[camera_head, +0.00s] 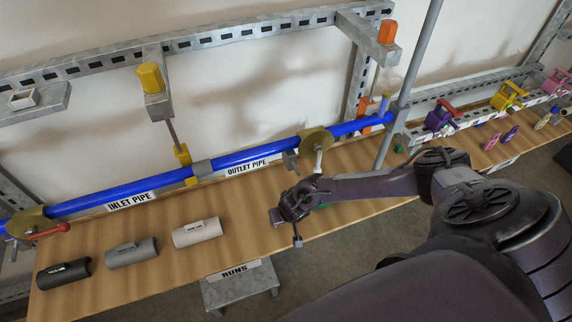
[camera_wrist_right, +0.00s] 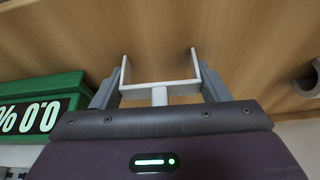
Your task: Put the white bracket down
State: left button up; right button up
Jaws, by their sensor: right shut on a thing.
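My right gripper (camera_wrist_right: 160,88) is shut on the white bracket (camera_wrist_right: 160,90), a U-shaped piece with a short stem, in the right wrist view. The bracket's two prongs point away from the gripper, over bare wood. Whether they touch it I cannot tell. In the head view my right gripper (camera_head: 290,212) is over the front part of the wooden bench (camera_head: 255,218), right of the white half-shell. The bracket cannot be made out clearly there. My left gripper is not in view.
A green box with a digital readout (camera_wrist_right: 42,120) is close on the left in the wrist view. Black (camera_head: 63,273), grey (camera_head: 131,252) and white half-shells (camera_head: 197,232) lie along the bench. The blue pipe (camera_head: 260,152) with clamps runs behind. A RUNS stand (camera_head: 240,285) is below the front edge.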

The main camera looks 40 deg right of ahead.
jog(key=o, duration=0.9)
jog(key=shift+f, duration=0.1)
jog(key=shift+o, duration=0.2)
jog(key=p+v, duration=0.1)
jog(key=v, duration=1.1)
jog(key=shift+a, duration=0.15)
